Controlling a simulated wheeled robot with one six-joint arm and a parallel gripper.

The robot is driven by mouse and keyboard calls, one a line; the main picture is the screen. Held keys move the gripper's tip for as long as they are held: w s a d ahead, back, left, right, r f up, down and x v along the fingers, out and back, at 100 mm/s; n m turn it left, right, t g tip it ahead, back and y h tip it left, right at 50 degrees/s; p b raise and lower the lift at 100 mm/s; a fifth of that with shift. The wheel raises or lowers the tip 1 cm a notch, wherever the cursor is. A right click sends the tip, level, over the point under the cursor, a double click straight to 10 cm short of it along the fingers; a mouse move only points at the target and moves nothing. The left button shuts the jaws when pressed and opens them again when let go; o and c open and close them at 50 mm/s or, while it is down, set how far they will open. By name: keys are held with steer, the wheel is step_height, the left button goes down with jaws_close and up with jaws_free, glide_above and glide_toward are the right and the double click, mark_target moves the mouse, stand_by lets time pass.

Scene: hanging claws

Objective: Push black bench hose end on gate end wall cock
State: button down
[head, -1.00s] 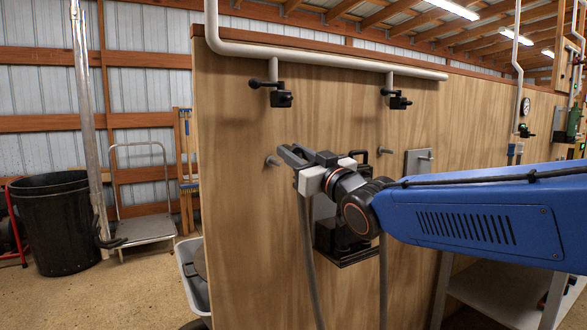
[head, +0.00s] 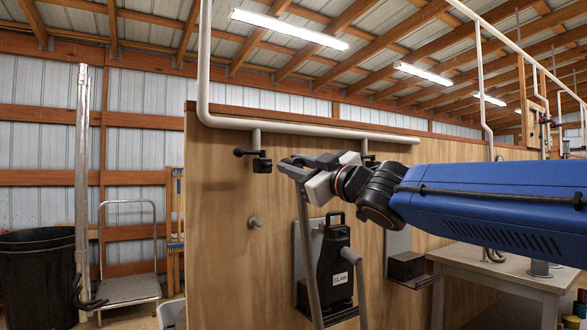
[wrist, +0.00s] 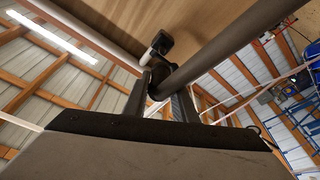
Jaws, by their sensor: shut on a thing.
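My gripper (head: 284,164) is shut on the black hose end (wrist: 160,82), which shows between the fingers in the wrist view. The grey hose (head: 307,245) hangs down from my gripper past the black claw unit. One black wall cock (head: 262,163) sits under the white pipe, just left of my fingertips. In the wrist view a dark cock (wrist: 161,43) shows just beyond the hose end, with a visible gap. A second cock (head: 368,159) is mostly hidden behind my wrist. I cannot tell from the pictures which cock is the gate end one.
The white pipe (head: 320,131) runs along the top of the plywood wall (head: 220,230). A black claw unit (head: 335,262) hangs on the wall below my gripper. A peg (head: 254,222) sticks out at left. A bench (head: 500,272) stands right.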

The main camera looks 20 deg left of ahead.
steer(key=shift+w+a, duration=1.9)
steer(key=shift+a, duration=0.3)
steer(key=shift+w+a, duration=1.2)
steer(key=shift+a, duration=0.2)
steer(key=c, duration=1.4)
jaws_free()
steer(key=shift+o, duration=0.2)
steer(key=v, duration=1.7)
steer(key=shift+d, duration=0.2)
